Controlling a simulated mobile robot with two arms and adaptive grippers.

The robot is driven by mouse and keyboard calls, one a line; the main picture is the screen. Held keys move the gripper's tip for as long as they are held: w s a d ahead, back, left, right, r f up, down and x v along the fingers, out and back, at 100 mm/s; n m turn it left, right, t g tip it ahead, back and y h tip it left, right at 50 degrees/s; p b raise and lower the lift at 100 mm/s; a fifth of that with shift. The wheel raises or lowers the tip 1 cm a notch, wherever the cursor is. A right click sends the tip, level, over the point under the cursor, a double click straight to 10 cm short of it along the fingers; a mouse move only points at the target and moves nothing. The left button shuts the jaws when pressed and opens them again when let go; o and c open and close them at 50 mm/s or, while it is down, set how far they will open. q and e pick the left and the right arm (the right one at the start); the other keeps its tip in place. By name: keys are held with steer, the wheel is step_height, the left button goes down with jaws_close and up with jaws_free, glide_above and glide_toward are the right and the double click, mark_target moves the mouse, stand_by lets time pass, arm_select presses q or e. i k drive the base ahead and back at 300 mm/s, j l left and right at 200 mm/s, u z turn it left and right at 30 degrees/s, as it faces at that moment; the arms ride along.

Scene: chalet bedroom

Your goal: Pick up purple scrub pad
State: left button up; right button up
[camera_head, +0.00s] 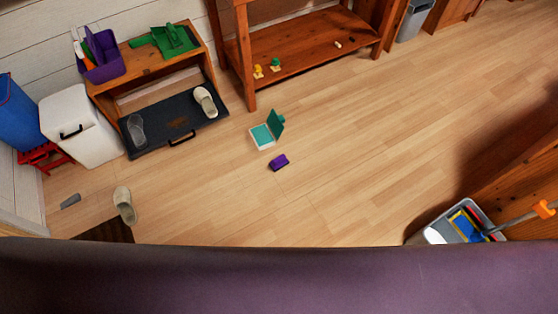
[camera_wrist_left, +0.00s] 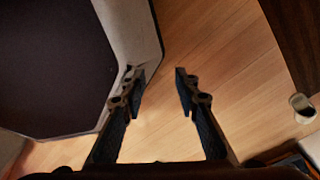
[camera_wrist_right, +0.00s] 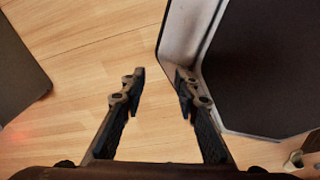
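The purple scrub pad (camera_head: 279,162) lies on the wooden floor in the head view, near the middle. It is a small dark purple block, just below an open teal and white box (camera_head: 263,136) and apart from it. Neither wrist view shows the pad. My left gripper (camera_wrist_left: 158,75) is open and empty in the left wrist view, above the floor beside my dark base. My right gripper (camera_wrist_right: 158,74) is open and empty in the right wrist view, also above bare floor. Neither gripper shows in the head view.
A wooden bench (camera_head: 150,72) with a purple caddy (camera_head: 104,66) and a dark tray (camera_head: 170,124) with slippers stand at the left. A shelf (camera_head: 310,45) is at the back. A grey bin (camera_head: 432,236) of cleaning tools stands at the right. Floor around the pad is clear.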

mark_target(279, 162)
steer(key=i+l+u, duration=0.25)
steer(key=i+l, duration=0.15)
steer(key=i+l+u, duration=0.25)
steer(key=i+l, duration=0.15)
steer(key=i+l+u, duration=0.25)
steer(key=l, duration=0.4)
